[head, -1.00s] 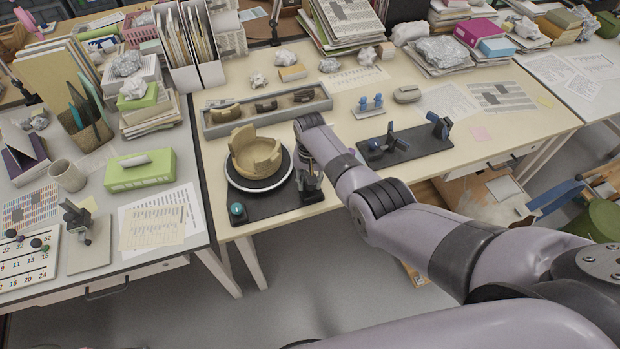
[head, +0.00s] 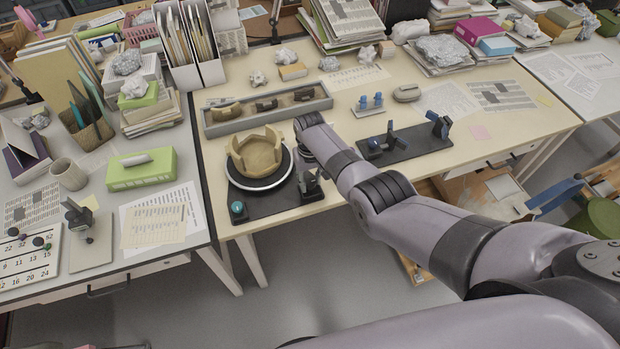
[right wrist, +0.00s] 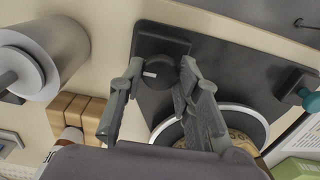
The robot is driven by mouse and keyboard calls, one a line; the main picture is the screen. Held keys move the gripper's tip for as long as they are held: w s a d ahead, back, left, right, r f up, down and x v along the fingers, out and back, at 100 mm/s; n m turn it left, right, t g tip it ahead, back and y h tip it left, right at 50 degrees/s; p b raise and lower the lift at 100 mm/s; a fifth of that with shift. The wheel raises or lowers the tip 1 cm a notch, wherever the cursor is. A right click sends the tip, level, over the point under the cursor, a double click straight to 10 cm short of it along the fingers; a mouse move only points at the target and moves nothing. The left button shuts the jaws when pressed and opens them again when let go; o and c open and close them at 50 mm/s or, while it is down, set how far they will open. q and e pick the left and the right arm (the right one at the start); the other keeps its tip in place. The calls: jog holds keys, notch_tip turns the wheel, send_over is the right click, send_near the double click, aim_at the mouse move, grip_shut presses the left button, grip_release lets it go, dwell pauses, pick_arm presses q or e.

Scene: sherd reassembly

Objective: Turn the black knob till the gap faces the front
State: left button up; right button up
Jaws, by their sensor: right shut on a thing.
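The black knob (right wrist: 158,72) with a pale mark shows in the right wrist view, on a black block at the end of a dark base. My right gripper (right wrist: 162,78) has one finger on each side of it and is shut on it. In the head view my right gripper (head: 311,186) is at the right of the base, and the knob is hard to make out. The tan broken bowl (head: 256,152) stands upright on a black turntable with a white rim (head: 263,187). Its rim is uneven; I cannot tell surely which way the gap faces. My left gripper is not in view.
A teal ball (head: 237,209) is at the base's front left corner. A grey tray (head: 215,129) with several sherds lies behind the bowl. A black stand (head: 412,148) with blue-tipped clamps is to the right. My right arm crosses the table's front edge.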

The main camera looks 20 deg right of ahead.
aim_at(310, 182)
jog(key=o, duration=1.1)
jog(key=shift+o, duration=0.2)
jog(key=shift+r, duration=0.15)
notch_tip(310, 182, up, 12)
dwell(0.4)
